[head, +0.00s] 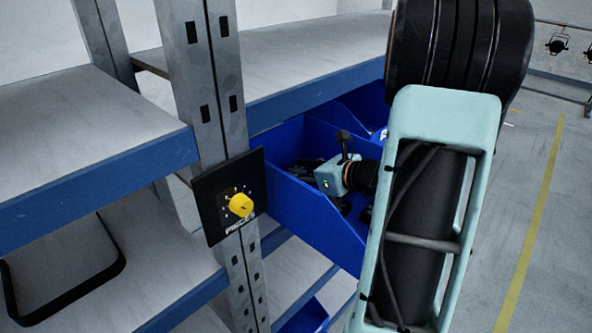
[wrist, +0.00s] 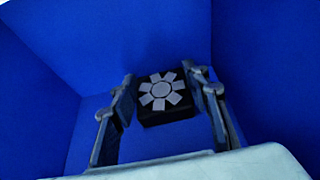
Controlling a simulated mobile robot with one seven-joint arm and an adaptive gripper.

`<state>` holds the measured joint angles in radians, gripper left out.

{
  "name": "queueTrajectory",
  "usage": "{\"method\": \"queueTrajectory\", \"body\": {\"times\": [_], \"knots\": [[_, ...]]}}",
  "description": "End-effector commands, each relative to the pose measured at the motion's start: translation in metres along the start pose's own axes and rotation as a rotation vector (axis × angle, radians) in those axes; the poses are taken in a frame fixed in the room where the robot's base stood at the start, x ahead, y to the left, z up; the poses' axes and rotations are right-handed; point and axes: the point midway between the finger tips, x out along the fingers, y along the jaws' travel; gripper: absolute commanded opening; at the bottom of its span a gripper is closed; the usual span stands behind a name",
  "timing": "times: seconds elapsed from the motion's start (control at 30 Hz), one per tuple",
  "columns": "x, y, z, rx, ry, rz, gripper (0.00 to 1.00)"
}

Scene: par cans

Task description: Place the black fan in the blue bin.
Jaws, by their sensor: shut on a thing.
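The black fan (wrist: 161,96) is a small dark square block with a light grey fan pattern on its face. My gripper (wrist: 167,90) has a finger on each side of it and is shut on it. Blue walls surround both in the wrist view. In the head view, the blue bin (head: 312,215) sits on the middle shelf and my gripper (head: 306,168) reaches into it from the right. I cannot clearly make out the fan there, nor whether it touches the bin floor.
A grey metal post (head: 205,80) with a black panel and yellow knob (head: 240,205) stands left of the bin. Grey shelves with blue edges (head: 95,185) extend to the left. Another blue bin (head: 312,318) shows below. Open floor (head: 550,220) lies to the right.

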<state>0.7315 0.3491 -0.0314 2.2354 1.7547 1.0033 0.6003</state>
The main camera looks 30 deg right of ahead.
Motion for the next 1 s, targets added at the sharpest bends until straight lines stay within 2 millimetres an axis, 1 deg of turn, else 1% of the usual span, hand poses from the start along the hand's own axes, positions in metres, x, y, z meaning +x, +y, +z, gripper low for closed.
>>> {"method": "queueTrajectory", "body": {"times": [0.07, 0.1, 0.23, 0.53, 0.63, 0.77, 1.0], "knots": [[0.002, 0.000, -0.004, 0.000, 0.000, 0.000, 0.19], [0.001, 0.000, -0.002, 0.000, 0.000, 0.000, 0.46], [0.001, 0.000, -0.002, 0.000, 0.000, 0.000, 0.60], [0.000, 0.000, -0.001, 0.000, 0.000, 0.000, 0.60], [-0.003, -0.001, 0.002, 0.000, 0.000, -0.002, 0.60], [-0.026, -0.002, 0.001, -0.001, 0.000, -0.006, 0.60], [-0.080, -0.002, 0.002, -0.001, -0.002, -0.005, 0.60]]}}
